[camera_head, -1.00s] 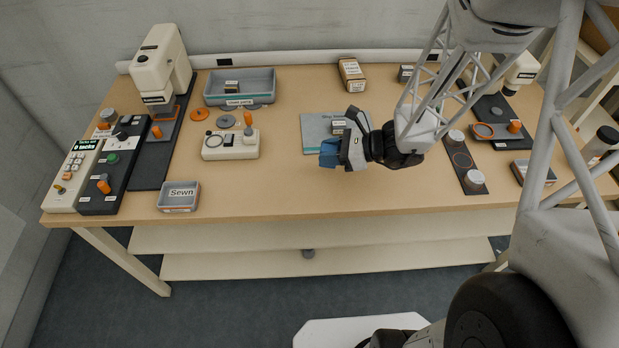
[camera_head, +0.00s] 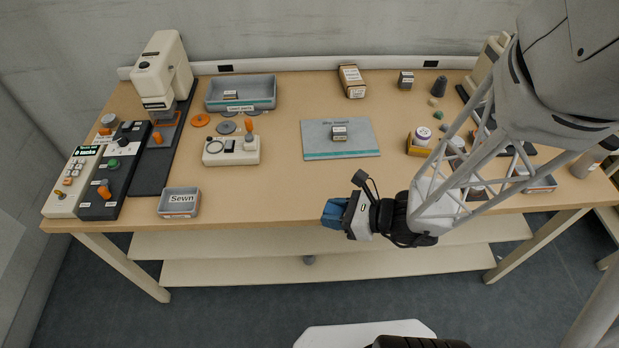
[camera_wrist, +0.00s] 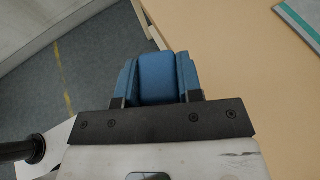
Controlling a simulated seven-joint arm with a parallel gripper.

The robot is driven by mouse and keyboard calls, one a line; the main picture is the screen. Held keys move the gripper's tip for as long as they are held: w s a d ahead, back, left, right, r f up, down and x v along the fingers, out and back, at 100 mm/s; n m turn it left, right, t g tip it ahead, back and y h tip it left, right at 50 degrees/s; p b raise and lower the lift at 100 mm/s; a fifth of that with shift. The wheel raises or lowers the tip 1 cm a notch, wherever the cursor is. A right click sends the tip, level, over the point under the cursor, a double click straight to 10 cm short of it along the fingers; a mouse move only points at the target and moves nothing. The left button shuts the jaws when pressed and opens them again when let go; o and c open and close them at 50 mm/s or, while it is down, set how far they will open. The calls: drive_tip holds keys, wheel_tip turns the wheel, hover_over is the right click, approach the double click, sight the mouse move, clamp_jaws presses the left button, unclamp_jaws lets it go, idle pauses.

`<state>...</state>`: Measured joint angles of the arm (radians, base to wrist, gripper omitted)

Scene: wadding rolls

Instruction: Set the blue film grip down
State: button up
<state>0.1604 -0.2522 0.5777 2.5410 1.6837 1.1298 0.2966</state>
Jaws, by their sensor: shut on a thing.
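My gripper (camera_head: 343,215) is at the table's front edge in the head view, pointing left. It is shut on the blue film grip (camera_head: 332,213), a blue block at the jaw tips. In the wrist view the blue film grip (camera_wrist: 158,76) fills the space between the two dark fingers, with the table edge and the floor behind it. The block appears clear of the tabletop (camera_head: 270,190); its exact height I cannot tell.
A grey mat (camera_head: 360,139) with a small labelled block lies behind my gripper. A "Sewn" tray (camera_head: 180,214) stands at the front left, a grey bin (camera_head: 240,104) at the back. The front middle of the table is bare.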

drive_tip(key=shift+w, duration=0.1)
drive_tip(key=w+a, duration=0.1)
drive_tip(key=w, duration=0.4)
drive_tip(key=w+a+f, duration=0.1)
drive_tip(key=w+a, duration=0.1)
drive_tip(key=w, duration=0.3)
drive_tip(key=w+a, duration=0.1)
drive_tip(key=w, duration=0.4)
drive_tip(key=shift+w+a+f, duration=0.1)
drive_tip(key=shift+a+f, duration=0.15)
drive_tip(key=shift+f, duration=1.9)
drive_tip(key=o, duration=0.9)
